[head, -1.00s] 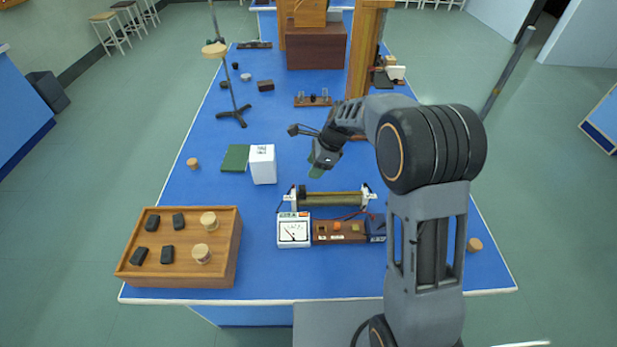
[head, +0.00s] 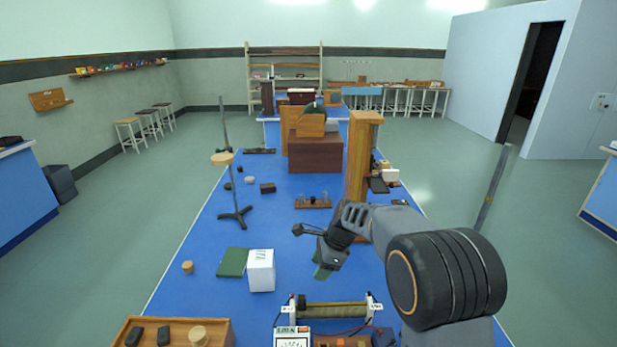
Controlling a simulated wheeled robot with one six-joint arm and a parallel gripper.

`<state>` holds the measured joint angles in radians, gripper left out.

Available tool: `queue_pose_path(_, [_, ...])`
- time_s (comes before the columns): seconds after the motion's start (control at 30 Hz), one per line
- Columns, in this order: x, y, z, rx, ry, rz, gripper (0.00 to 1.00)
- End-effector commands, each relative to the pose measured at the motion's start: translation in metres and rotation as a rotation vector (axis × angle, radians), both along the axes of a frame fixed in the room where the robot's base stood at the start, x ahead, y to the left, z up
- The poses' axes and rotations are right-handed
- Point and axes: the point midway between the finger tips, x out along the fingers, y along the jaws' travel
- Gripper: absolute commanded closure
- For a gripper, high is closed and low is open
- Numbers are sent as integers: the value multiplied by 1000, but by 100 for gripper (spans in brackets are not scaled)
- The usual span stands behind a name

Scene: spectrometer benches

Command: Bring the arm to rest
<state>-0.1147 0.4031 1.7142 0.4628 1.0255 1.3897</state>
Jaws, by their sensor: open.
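My arm reaches in from the lower right in the head view and bends left over the blue bench. My gripper (head: 324,262) hangs above the bench, right of a white box (head: 261,270) and behind a coil rheostat (head: 335,309). Its jaws point down and look empty; a green patch shows at their tips, and I cannot tell whether it is part of the gripper. The gripper looks clear of the things around it.
A green book (head: 232,262) lies beside the white box. A wooden tray (head: 218,325) and a meter (head: 291,338) are at the near edge. Bare blue bench lies left of centre.

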Motion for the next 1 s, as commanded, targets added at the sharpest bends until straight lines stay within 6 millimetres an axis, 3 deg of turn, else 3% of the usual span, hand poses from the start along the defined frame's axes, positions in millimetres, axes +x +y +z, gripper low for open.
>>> queue_pose_path(0.13, [-4,-5,-8,-27,-68,195,51])
queue_pose_path(0.27, [-30,-18,-19,-81,-133,477,51])
queue_pose_path(0.5, [-101,-61,13,-227,-332,1061,51])
queue_pose_path(0.63, [-143,-84,34,-329,-421,1311,51])
queue_pose_path(0.8, [-187,-106,52,-458,-495,1474,51])
queue_pose_path(1.0, [-213,-117,69,-559,-556,1460,51])
